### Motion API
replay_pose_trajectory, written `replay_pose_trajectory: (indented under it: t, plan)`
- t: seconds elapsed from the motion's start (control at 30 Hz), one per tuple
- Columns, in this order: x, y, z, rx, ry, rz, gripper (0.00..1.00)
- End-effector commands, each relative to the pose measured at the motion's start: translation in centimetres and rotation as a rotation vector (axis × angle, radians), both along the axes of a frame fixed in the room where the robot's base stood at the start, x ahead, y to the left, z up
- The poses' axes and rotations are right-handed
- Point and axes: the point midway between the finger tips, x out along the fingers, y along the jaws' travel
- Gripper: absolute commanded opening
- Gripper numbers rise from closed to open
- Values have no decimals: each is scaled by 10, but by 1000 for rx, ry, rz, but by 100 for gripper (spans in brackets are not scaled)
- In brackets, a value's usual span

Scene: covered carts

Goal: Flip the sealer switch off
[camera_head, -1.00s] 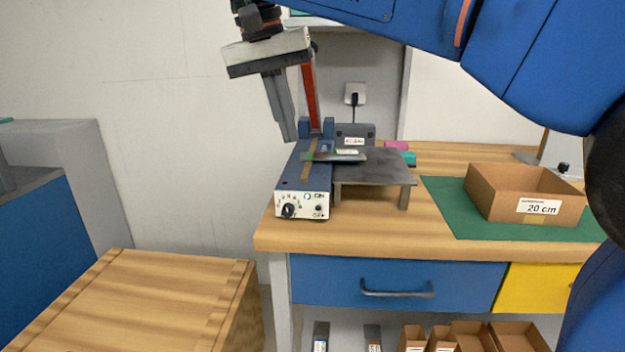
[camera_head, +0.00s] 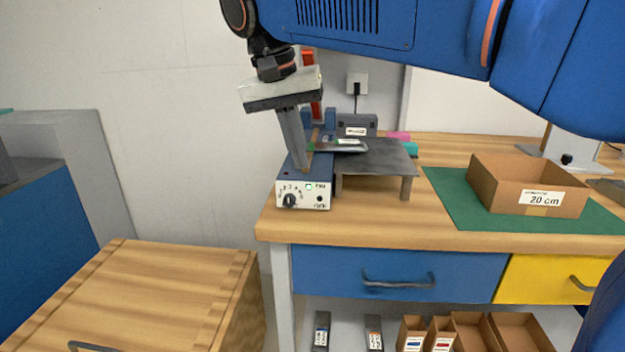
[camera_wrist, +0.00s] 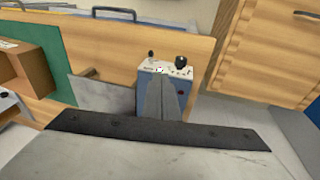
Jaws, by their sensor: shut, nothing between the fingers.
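The sealer (camera_head: 287,182) is a blue box at the left end of the workbench, with a white front panel and a raised red arm (camera_head: 308,58) behind. The panel carries a dark dial on the left and the small dark switch (camera_head: 320,198) on the right, between ON and OFF labels. A small green spot shows by ON. Which way the switch lever points is too small to tell. In the wrist view the switch (camera_wrist: 151,54) appears left of the dial (camera_wrist: 181,62). My gripper (camera_head: 301,168) is shut and empty, pointing down above the sealer's body, behind the front panel.
A dark metal stand (camera_head: 378,160) sits right of the sealer. A cardboard box (camera_head: 505,190) labelled 20 cm stands on a green mat (camera_head: 448,205). A wooden cabinet (camera_head: 170,280) stands at the lower left. The space in front of the panel is clear.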

Motion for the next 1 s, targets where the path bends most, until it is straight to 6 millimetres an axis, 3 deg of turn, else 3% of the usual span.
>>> replay_pose_trajectory:
  t: [0.13, 0.4, 1.0]
  plan:
    - [3, -6, -25, -2, 2, -1, 0]
    - [-8, -23, -48, 0, 0, 0, 0]
    - [-11, -26, -52, 0, -10, 1, 0]
